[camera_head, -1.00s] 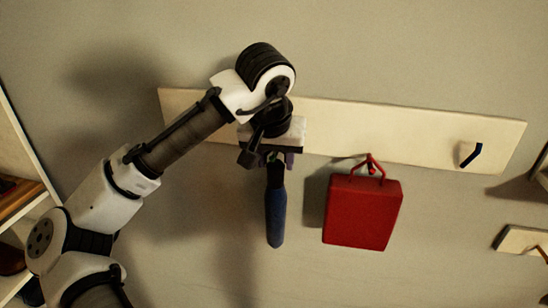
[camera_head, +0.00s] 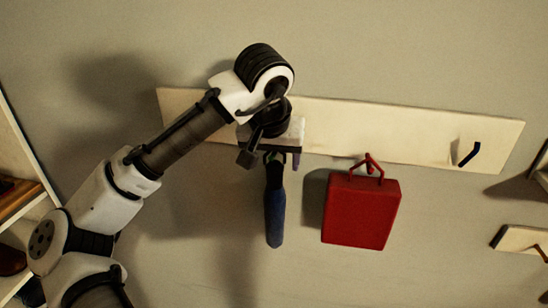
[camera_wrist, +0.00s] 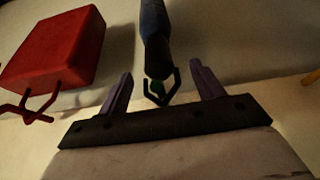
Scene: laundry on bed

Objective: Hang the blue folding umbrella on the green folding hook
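The blue folding umbrella (camera_head: 275,215) hangs handle-up, close to vertical, below the pale wall board; its shaft also shows in the wrist view (camera_wrist: 154,35). A dark angular loop (camera_wrist: 146,97) at its top surrounds a bit of the green hook (camera_wrist: 158,87). The loop seems to be around the hook, but the exact contact is too small to tell. My gripper (camera_head: 281,158) is in front of the board at the umbrella's top. Its two purple fingers stand wide apart on either side of the loop, with clear gaps, in the wrist view (camera_wrist: 158,78). The gripper hides most of the hook in the head view.
A red bag (camera_head: 360,211) hangs by its handle just right of the umbrella, close to my gripper. The board (camera_head: 410,130) carries a dark hook (camera_head: 469,153) at its right end. Shelves (camera_head: 22,200) stand at the left edge. The wall below the umbrella is clear.

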